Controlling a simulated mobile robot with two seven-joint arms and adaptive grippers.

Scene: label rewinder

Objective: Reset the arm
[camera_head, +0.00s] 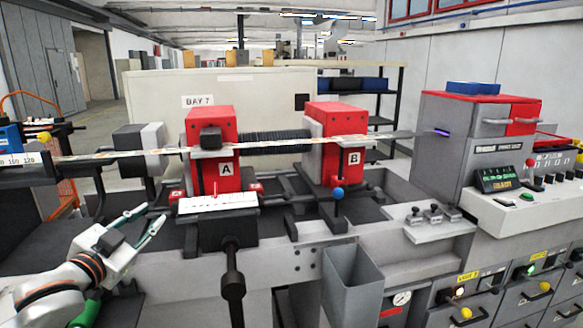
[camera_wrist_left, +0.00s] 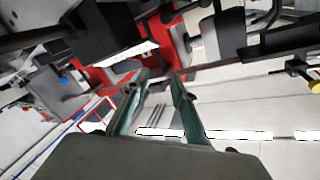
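My left arm (camera_head: 50,295) comes in at the lower left of the head view. Its gripper (camera_head: 154,212) has two green-edged fingers spread apart with nothing between them. It is in front of the machine, left of the white scale plate (camera_head: 215,203) below red block A (camera_head: 212,135). In the left wrist view the gripper (camera_wrist_left: 160,76) also shows its two green fingers apart and empty, with red and black machine parts beyond. My right arm and gripper are not in view.
Red block B (camera_head: 335,140) stands right of block A, with a label strip (camera_head: 275,144) running across both. A black handle (camera_head: 232,275) hangs down in front. A grey open bin (camera_head: 352,278) and the control cabinet (camera_head: 470,150) are to the right.

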